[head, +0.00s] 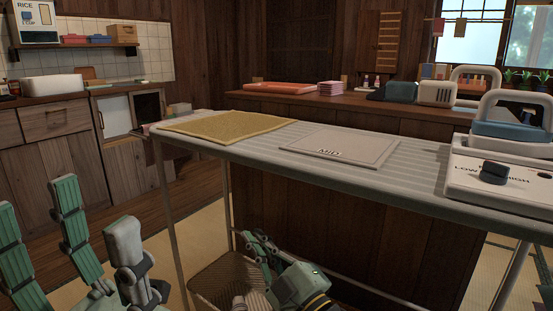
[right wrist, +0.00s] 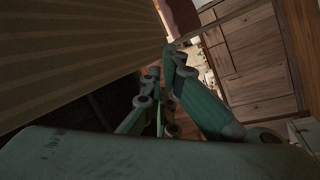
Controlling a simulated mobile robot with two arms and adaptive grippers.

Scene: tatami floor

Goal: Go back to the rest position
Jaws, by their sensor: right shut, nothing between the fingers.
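My right gripper (head: 247,240) is low under the counter edge, at the mouth of a woven basket. Its fingers are together and hold nothing. In the right wrist view its green fingers (right wrist: 172,62) come together at the tips, with no object between them. My left gripper (head: 65,225) is at the lower left, close to the camera. Its ribbed green fingers and a grey finger part point up and stand well apart, with nothing between them. Its lower part is cut off by the frame edge.
The pale ribbed counter (head: 240,157) crosses above my right gripper, with thin metal legs. On it are a yellow mat (head: 225,126), a grey board (head: 340,148) and a white appliance (head: 495,185). The woven basket (head: 212,275) stands below. Wooden cabinets (head: 55,150) line the left.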

